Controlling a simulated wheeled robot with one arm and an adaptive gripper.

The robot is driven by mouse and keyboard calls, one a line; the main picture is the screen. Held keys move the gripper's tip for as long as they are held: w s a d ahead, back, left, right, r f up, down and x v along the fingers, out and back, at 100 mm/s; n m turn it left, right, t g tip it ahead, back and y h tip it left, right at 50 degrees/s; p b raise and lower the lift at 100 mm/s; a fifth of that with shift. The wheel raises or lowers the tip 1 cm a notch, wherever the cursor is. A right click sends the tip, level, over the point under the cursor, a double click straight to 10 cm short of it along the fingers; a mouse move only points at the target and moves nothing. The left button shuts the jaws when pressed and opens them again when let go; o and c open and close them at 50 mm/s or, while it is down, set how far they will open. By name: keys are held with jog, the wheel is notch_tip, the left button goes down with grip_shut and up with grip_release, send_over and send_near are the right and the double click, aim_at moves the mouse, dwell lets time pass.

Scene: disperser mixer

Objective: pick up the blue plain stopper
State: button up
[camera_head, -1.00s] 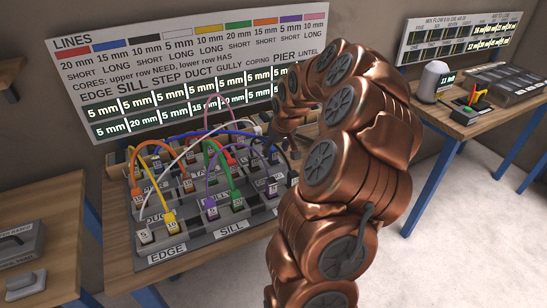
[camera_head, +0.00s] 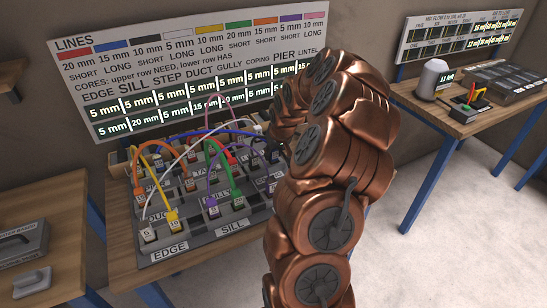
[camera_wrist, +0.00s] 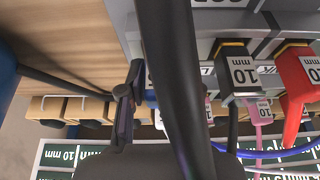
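I cannot make out the blue plain stopper for certain in either view. In the wrist view a small blue piece (camera_wrist: 151,98) shows in a narrow gap between dark parts of my gripper (camera_wrist: 133,95); most of it is hidden, and I cannot tell if it is the stopper or a plug. A thick black bar crosses the middle of that view. Whether the fingers are open or shut does not show.
Coloured cables, including an orange one (camera_head: 150,147) and a green one (camera_head: 222,163), arch over the rack. In the wrist view black (camera_wrist: 236,70) and red (camera_wrist: 298,78) plugs stand close by at the right. Wooden blocks (camera_wrist: 92,110) line the table edge. A side table (camera_head: 475,115) stands right.

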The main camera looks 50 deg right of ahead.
grip_shut()
notch_tip(320, 180, up, 10)
jog(key=b, duration=0.3)
dwell(0.4)
